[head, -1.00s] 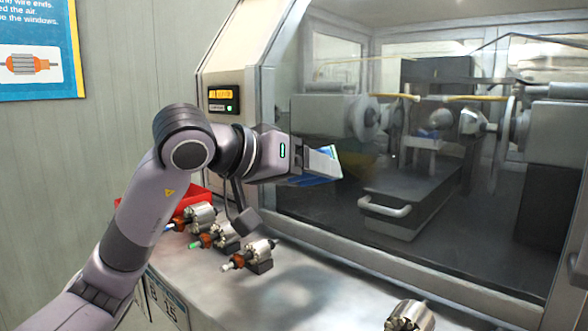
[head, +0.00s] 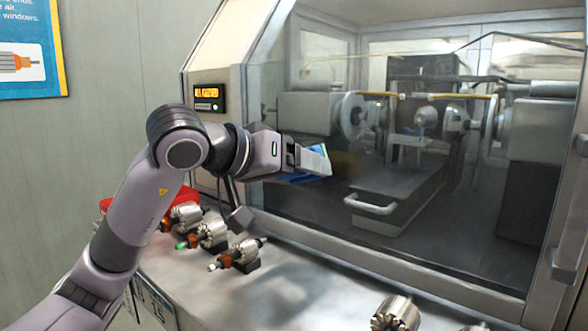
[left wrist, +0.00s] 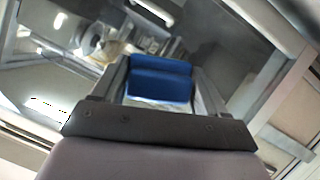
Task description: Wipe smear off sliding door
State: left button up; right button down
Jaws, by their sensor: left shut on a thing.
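The sliding door (head: 400,225) is a large clear pane in a grey metal frame on the winding machine. My left gripper (head: 312,160) is shut on a blue cloth or pad (head: 305,178), in front of the pane's left part. The blue pad also shows between the fingers in the left wrist view (left wrist: 160,80). I cannot tell whether the pad touches the glass. A faint brownish patch (head: 345,166) shows just right of the gripper; I cannot tell whether it is the smear or a reflection. My right gripper is not in view.
Several armatures stand on the metal ledge below my left arm, one of them here (head: 240,255); another (head: 396,314) is at the front. A red tray (head: 192,195) is behind them. A lit control panel (head: 208,97) is left of the door. A door handle (head: 553,262) is at right.

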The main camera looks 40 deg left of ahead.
pick_arm(q)
jog(key=shift+w, duration=0.8)
jog(key=shift+s+d+r+p, duration=0.15)
jog(key=shift+d+p, duration=0.45)
jog(key=shift+d, duration=0.45)
jog(key=shift+s+d+p, duration=0.15)
jog(key=shift+d+p, duration=0.45)
jog(key=shift+d, duration=2.2)
jog(key=shift+f, duration=0.2)
jog(key=shift+a+b, duration=0.45)
jog(key=shift+a, duration=0.05)
jog(key=shift+w+a+b, duration=0.2)
jog(key=shift+a+b, duration=0.5)
jog(key=shift+a, duration=1.6)
jog(key=shift+w+a+r, duration=0.1)
jog(key=shift+w+a, duration=0.05)
jog(key=shift+a, duration=0.95)
